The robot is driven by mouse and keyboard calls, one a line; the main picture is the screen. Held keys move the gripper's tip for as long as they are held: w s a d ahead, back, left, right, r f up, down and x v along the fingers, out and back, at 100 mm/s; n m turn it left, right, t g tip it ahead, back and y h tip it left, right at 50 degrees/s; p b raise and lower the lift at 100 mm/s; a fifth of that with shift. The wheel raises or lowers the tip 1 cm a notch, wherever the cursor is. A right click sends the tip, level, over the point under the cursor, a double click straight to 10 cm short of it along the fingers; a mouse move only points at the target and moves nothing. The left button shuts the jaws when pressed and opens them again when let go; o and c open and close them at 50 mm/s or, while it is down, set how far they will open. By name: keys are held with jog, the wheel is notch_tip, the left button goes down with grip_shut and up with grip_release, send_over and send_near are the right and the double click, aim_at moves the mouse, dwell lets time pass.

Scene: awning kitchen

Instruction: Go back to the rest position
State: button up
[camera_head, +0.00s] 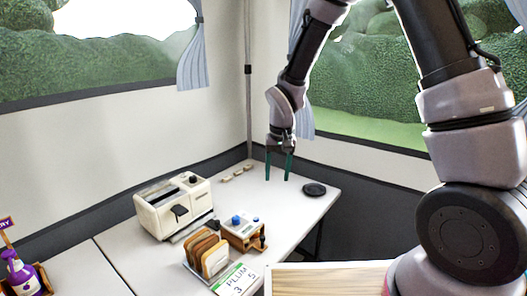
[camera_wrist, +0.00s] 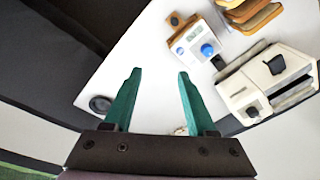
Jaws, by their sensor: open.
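My gripper (camera_head: 279,167) has green fingers and points down above the far end of the white table (camera_head: 285,215). In the wrist view my gripper (camera_wrist: 156,75) is open, with nothing between its fingers. My arm comes in from the right of the head view and reaches over to the far part of the table.
A cream toaster (camera_head: 173,205), a rack of bread slices (camera_head: 207,253) and a small device with a blue knob (camera_head: 243,232) stand on the table. A black round disc (camera_head: 314,189) lies near the right edge. A purple bottle (camera_head: 20,272) is at lower left.

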jog(key=s+d+r+m+t+y, duration=0.1)
jog(key=s+d+r, duration=0.1)
jog(key=d+r, duration=0.55)
jog(key=s+d+r+m+t, duration=0.15)
jog(key=d+r, duration=0.35)
jog(key=r, duration=0.6)
jog(key=s+d+r+m+t, duration=0.1)
jog(key=s+d+r+t, duration=0.1)
jog(key=s+d+r, duration=0.2)
jog(key=s+d+r+m+t, duration=0.1)
jog(key=s+d+r, duration=0.3)
jog(key=s, duration=0.5)
notch_tip(320, 180, up, 2)
jog(key=shift+r+t, duration=0.25)
jog(key=shift+t, duration=0.1)
jog(key=shift+w+d, duration=0.1)
